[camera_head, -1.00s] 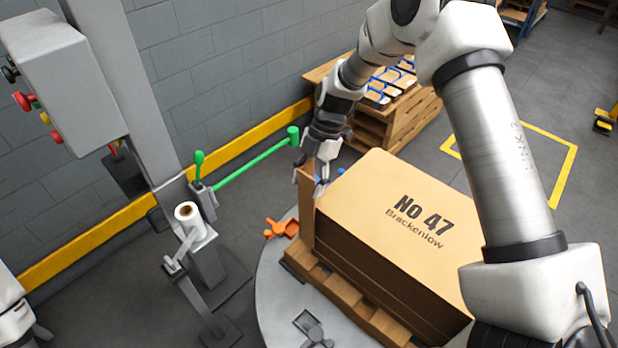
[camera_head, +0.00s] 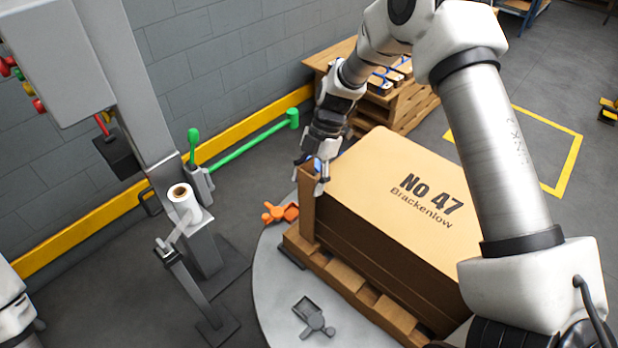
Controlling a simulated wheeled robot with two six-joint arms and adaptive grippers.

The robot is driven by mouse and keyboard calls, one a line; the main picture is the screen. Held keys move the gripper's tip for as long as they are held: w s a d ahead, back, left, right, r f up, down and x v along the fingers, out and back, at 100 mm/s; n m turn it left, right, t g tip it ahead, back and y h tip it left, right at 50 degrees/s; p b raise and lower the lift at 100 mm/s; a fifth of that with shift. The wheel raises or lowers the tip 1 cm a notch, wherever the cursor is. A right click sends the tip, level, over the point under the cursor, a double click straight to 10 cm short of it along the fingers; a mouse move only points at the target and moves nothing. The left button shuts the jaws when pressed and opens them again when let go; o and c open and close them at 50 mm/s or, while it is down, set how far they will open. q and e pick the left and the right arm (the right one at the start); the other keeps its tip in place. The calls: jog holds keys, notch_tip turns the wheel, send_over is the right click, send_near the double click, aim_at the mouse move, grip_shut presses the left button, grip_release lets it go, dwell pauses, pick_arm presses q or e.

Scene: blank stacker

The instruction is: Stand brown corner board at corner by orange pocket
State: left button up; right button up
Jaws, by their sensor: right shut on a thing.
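The brown corner board (camera_head: 308,215) stands upright at the near-left corner of the stacked cardboard blanks (camera_head: 385,185). Its lower end is by the pallet's corner, next to the orange pocket (camera_head: 280,213); whether it touches the blanks I cannot tell. My right gripper (camera_head: 314,172) is shut on the board's top end, with a small bit of blue showing between the fingers. The orange pocket lies just left of the board, at the edge of the grey round plate. My left gripper is out of view; only a part of my left arm shows at the lower left edge.
The stack lies on a wooden pallet (camera_head: 368,304) on the round plate (camera_head: 272,290). A grey pocket (camera_head: 313,316) lies in front. A wrapping post with a film roll (camera_head: 184,200) and a green bar (camera_head: 247,140) stands left. Another pallet (camera_head: 403,112) is behind.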

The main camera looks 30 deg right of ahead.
jog(key=shift+f+b, duration=0.3)
jog(key=shift+b, duration=0.1)
dwell(0.6)
jog(key=o, duration=1.3)
jog(key=shift+a, duration=0.1)
jog(key=v, duration=1.2)
